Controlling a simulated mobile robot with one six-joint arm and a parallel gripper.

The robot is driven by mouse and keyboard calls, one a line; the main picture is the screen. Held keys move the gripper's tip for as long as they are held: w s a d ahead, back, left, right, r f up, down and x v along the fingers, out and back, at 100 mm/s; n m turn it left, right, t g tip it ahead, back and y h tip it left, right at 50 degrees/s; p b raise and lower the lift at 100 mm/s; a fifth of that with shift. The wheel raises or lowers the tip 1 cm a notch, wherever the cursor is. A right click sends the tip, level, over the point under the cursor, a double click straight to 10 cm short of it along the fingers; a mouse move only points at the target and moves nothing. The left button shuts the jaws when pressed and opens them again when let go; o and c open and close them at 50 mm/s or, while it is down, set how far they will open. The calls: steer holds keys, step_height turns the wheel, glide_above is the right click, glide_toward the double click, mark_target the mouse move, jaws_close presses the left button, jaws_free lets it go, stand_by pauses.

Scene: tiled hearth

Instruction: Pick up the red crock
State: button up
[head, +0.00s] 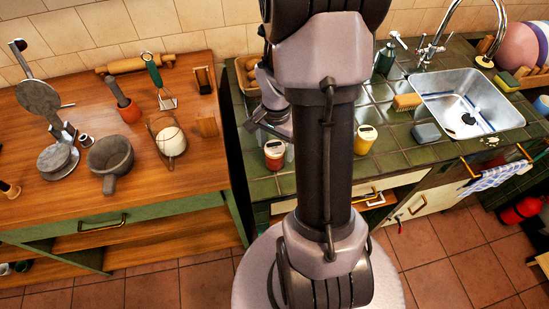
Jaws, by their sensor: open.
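The red crock (275,154) is a small jar with a pale lid. It stands upright on the green tiled counter (293,182), near its left front part and just left of my arm. My gripper (264,131) is behind and above the crock, partly hidden by my own arm. Its jaws are open and seem to hold nothing. I cannot tell the exact gap between the jaws and the crock.
A yellow crock (366,140) stands right of my arm. A brush (407,101), sponge (427,133) and sink (470,100) lie further right. The wooden table (60,200) at left holds a grey pot (110,160) and several utensils. A wicker basket (243,72) sits behind my gripper.

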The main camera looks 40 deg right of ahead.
steer(key=f+b, duration=0.1)
steer(key=f, duration=0.2)
steer(key=f+b, duration=0.1)
steer(key=f, duration=0.1)
steer(key=shift+a+b, duration=0.3)
steer(key=shift+a, duration=0.05)
steer(key=shift+r, duration=0.15)
jaws_close()
steer(key=shift+r, duration=0.1)
